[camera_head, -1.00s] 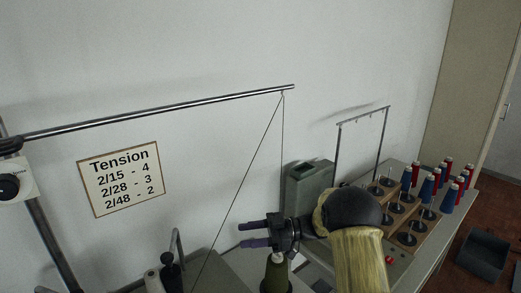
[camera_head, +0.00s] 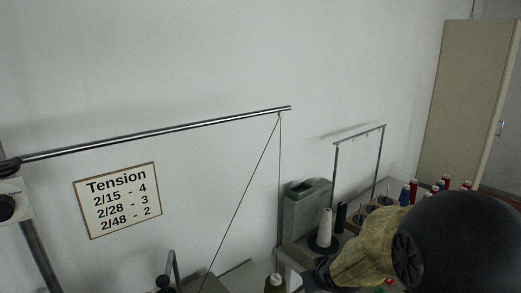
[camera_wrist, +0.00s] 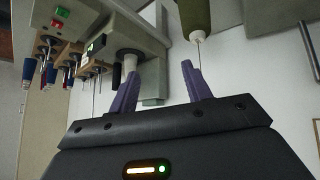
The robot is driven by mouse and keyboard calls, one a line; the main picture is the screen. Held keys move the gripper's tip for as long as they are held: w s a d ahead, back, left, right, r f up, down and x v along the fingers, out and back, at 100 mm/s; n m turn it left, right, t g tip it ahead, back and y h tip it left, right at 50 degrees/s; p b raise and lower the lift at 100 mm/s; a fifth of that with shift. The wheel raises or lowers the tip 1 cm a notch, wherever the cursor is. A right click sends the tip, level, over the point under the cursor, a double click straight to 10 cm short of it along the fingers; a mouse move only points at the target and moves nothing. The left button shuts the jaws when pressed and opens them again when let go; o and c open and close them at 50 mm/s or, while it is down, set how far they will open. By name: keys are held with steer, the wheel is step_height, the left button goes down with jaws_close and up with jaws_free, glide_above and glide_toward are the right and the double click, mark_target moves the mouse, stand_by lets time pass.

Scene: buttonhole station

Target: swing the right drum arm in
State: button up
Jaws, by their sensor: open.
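My gripper (camera_wrist: 158,70) shows in the wrist view with its two purple fingers apart and nothing between them. In the head view it is hidden behind my own arm. An olive-green cone with a pale tip (camera_wrist: 195,18) is just beyond the right finger; its top shows at the bottom of the head view (camera_head: 275,284). A white spool (camera_wrist: 127,62) is beyond the left finger. I cannot pick out the right drum arm with certainty in either view.
A long metal rod (camera_head: 160,132) with thread hanging from its end crosses the wall above a Tension sign (camera_head: 118,200). A grey box (camera_head: 306,210), a white cone (camera_head: 326,230) and a thin metal frame (camera_head: 360,132) stand at right. A tall cabinet (camera_head: 472,95) is behind.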

steer(key=s+f+m+g, duration=0.2)
steer(key=s+g, duration=0.3)
steer(key=s, duration=1.1)
steer(key=shift+s+d+f+m, duration=0.2)
steer(key=shift+f+m, duration=0.2)
steer(key=shift+f, duration=0.25)
